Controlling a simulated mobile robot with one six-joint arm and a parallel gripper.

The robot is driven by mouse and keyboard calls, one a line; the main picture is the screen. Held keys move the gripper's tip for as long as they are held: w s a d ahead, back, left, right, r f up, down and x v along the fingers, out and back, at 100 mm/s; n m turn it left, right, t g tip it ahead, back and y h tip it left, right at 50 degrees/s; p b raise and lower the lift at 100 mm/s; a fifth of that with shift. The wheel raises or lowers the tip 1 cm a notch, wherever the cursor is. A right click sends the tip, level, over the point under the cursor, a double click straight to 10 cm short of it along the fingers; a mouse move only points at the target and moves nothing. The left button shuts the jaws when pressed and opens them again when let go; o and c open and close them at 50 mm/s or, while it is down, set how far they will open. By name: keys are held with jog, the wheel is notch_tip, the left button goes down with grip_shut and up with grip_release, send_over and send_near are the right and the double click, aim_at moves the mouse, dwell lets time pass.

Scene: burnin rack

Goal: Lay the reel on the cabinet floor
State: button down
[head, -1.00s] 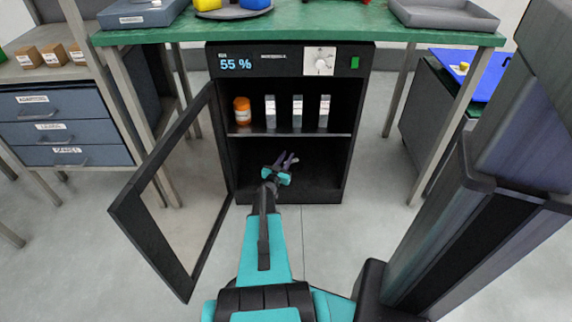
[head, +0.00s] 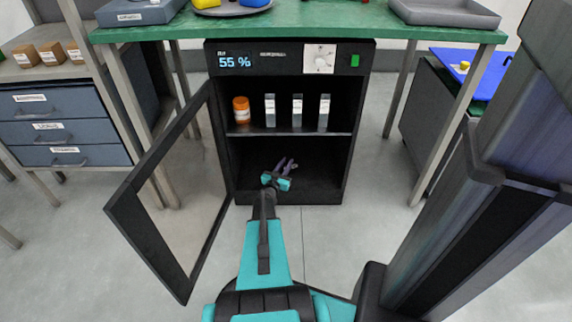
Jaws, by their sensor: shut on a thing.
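The black cabinet (head: 222,165) stands under the green table with its glass door open to the left. Its dark floor (head: 318,190) lies below the shelf.
On the shelf (head: 255,134) stand an orange jar (head: 241,110) and three grey boxes (head: 297,111). The open door (head: 150,235) flanks my arm on the left. Table legs (head: 458,130) stand on both sides. The cabinet floor right of my gripper looks clear.

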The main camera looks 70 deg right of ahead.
jog(key=c, duration=1.5)
grip_release()
jog(key=shift+c, duration=0.2)
jog(key=shift+r, duration=0.2)
jog(key=a+p, duration=0.3)
jog(key=a, duration=0.9)
jog(key=shift+w, duration=0.15)
jog(key=shift+f, duration=0.1)
